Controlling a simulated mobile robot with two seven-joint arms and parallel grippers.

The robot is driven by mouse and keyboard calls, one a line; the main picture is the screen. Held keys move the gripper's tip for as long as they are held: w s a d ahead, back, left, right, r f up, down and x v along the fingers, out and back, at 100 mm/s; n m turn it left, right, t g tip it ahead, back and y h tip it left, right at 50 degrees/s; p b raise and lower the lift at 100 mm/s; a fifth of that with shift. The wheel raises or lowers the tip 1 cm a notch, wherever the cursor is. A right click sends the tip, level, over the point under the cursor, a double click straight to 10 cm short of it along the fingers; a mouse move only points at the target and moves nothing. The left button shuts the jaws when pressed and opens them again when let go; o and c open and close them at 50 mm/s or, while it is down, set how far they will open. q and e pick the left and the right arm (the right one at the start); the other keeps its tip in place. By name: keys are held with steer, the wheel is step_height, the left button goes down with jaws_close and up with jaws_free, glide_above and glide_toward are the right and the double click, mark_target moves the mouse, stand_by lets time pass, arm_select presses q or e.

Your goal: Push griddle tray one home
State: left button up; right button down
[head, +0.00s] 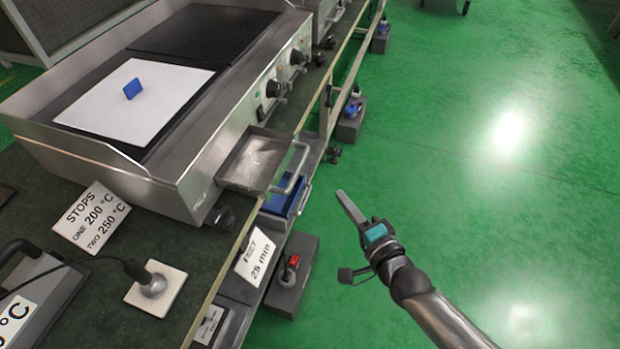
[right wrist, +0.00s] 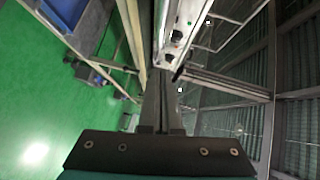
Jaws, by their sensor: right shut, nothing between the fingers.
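The griddle tray (head: 252,163) is a shallow metal drawer with a bar handle (head: 291,168). In the head view it sticks out of the front of the steel griddle (head: 190,170), above the bench's front edge. My right gripper (head: 341,194) is shut and empty. It is over the open floor, in front of and to the right of the tray handle, not touching it. In the right wrist view its closed fingers (right wrist: 160,105) point toward the bench and griddle front. My left gripper is not in view.
A white sheet with a blue piece (head: 133,89) lies on the griddle. A sign about stops (head: 92,217) and a round metal piece on a pad (head: 152,285) are on the bench. A blue bin (head: 285,200) is below the tray. The green floor at right is clear.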

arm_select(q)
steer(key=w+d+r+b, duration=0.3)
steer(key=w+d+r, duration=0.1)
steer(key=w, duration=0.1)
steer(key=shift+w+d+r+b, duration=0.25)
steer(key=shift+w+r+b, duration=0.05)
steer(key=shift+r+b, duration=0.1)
arm_select(e)
steer(key=w+a+f, duration=0.2)
steer(key=w+a, duration=0.5)
steer(key=w, duration=0.1)
steer(key=shift+w+a, duration=0.15)
steer(key=shift+w, duration=0.05)
steer(key=shift+w, duration=0.1)
